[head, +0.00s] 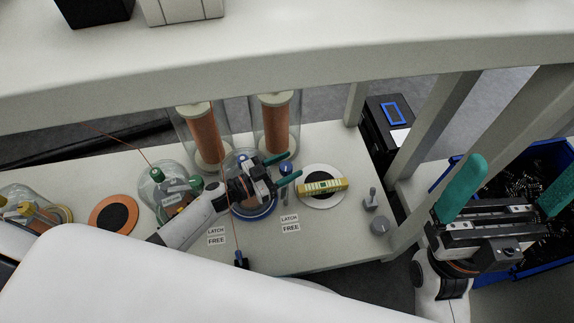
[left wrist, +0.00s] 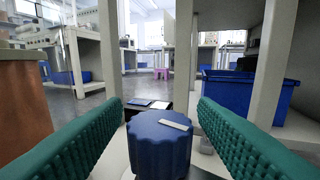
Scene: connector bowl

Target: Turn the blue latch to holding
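The blue latch is a ribbed round knob with a white bar on top. In the left wrist view the knob (left wrist: 158,152) stands between my left gripper's green fingers (left wrist: 160,108), with a narrow gap on each side. In the head view the blue latch (head: 287,169) shows as a small blue top by the fingers. My left gripper (head: 294,164) is open around it. My right gripper (head: 522,168) is wide open and empty at the right, away from the latch.
A blue-ringed glass dome (head: 262,212) stands beside the latch, partly behind my left gripper. Two orange spools (head: 275,125) under glass stand behind. A yellow striped piece (head: 322,186) lies on a round white pad. A blue bin (head: 520,268) of dark parts is at right.

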